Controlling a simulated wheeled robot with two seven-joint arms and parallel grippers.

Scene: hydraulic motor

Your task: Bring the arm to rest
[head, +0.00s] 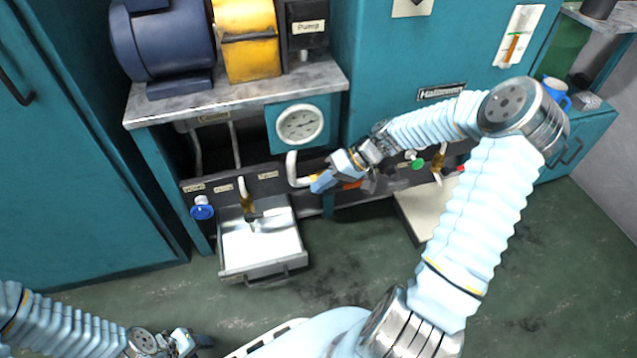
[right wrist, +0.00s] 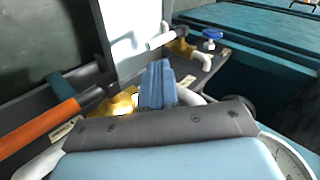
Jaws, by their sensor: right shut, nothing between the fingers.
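My right arm reaches in from the lower right in the head view. Its gripper (head: 322,184) is in front of the machine, just right of a white bent pipe (head: 293,168) and below the gauge. In the right wrist view its blue fingers (right wrist: 157,84) are together with nothing between them. An orange lever handle (right wrist: 40,126) lies to the left of the fingers in that view, apart from them. My left gripper (head: 197,342) is low at the bottom left in the head view, over the floor. Its fingers are too small and dark to read.
A round gauge (head: 299,124) sits on the teal panel. A blue motor (head: 163,42) and yellow pump housing (head: 246,40) stand on the bench. The green floor ahead is open.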

